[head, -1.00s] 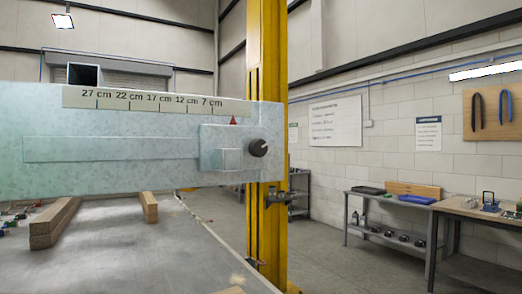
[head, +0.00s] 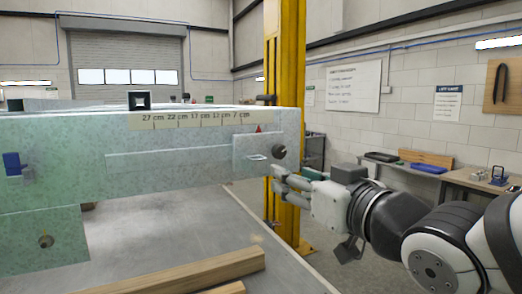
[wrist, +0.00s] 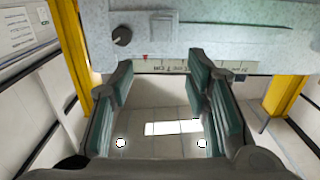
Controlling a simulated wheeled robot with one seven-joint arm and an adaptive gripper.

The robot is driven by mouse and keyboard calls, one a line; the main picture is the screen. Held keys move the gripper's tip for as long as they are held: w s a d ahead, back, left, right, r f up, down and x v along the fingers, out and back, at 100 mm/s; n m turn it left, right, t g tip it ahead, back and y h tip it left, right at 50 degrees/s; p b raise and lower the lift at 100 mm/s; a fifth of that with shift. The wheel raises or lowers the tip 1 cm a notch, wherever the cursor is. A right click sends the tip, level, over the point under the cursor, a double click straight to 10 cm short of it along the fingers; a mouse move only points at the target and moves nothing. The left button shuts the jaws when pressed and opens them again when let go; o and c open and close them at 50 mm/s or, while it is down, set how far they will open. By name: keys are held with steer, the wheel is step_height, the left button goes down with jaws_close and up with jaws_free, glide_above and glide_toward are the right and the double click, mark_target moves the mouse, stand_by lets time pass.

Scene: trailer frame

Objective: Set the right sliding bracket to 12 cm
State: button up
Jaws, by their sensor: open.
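The right sliding bracket (head: 243,146) is a pale metal plate near the right end of the beam (head: 60,140). It carries a dark round knob (head: 279,151) and a red pointer (head: 258,128). The pointer stands right of the 7 cm label on the scale strip (head: 190,120). My gripper (head: 277,179) is open and empty, just below the bracket and knob. In the wrist view the beam looks upside down; the knob (wrist: 122,36), bracket (wrist: 150,30) and pointer (wrist: 145,57) show beyond my open green-padded fingers (wrist: 160,85). I see no contact with the bracket.
A yellow post (head: 286,225) stands behind the beam's right end, close to my gripper. A blue clamp-like part (head: 14,164) sits on the beam at far left. Timber (head: 185,272) lies on the grey table (head: 215,215) below. Benches stand at the right wall.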

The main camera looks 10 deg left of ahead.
mark_target(260, 160)
steer(key=p+x, duration=0.1)
steer(key=x, duration=1.3)
steer(key=shift+r, duration=0.1)
steer(key=shift+c, duration=0.5)
steer(key=shift+a, duration=0.1)
jaws_close()
